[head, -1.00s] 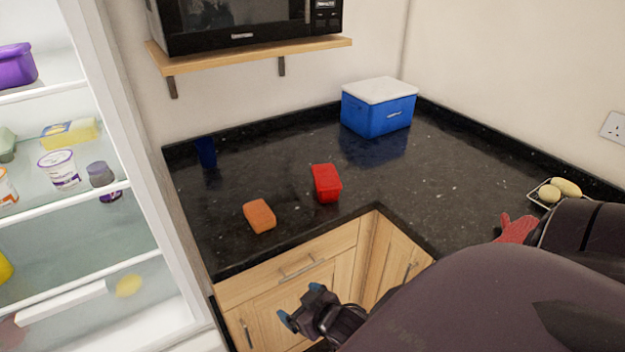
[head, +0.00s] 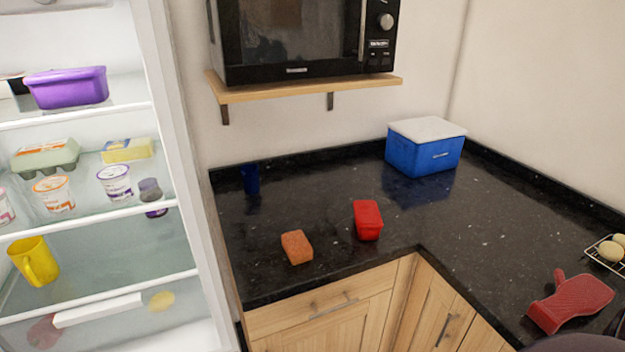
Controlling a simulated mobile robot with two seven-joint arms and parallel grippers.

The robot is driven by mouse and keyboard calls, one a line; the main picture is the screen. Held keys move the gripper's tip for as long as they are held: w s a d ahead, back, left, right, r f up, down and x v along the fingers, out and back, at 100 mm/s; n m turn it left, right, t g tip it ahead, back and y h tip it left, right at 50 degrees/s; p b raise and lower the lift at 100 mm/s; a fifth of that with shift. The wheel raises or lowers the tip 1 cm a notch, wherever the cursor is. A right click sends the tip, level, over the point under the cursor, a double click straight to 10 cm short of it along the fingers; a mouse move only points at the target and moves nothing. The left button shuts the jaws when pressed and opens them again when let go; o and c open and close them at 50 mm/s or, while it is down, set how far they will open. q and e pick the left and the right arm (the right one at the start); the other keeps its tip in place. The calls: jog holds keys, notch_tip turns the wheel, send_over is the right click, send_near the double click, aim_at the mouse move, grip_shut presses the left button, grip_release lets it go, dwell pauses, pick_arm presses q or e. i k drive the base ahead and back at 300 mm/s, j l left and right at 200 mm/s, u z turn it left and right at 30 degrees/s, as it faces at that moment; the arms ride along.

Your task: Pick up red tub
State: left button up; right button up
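The red tub (head: 367,220) is a small lidded box on the black granite worktop (head: 320,215), near the inner corner of the counter's front edge. It stands clear, with nothing touching it. Neither of my grippers shows in the head view now. Only a dark piece of my own body shows at the bottom right edge.
An orange sponge-like block (head: 297,247) lies left of the tub. A blue cup (head: 250,179) and a blue cooler box (head: 425,146) stand behind. A red oven mitt (head: 571,301) and wire rack (head: 607,250) are at right. A microwave (head: 305,40) sits on a shelf (head: 310,90) above. An open fridge (head: 165,150) is left.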

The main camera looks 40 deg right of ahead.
aim_at(366, 233)
jog(key=z, duration=1.45)
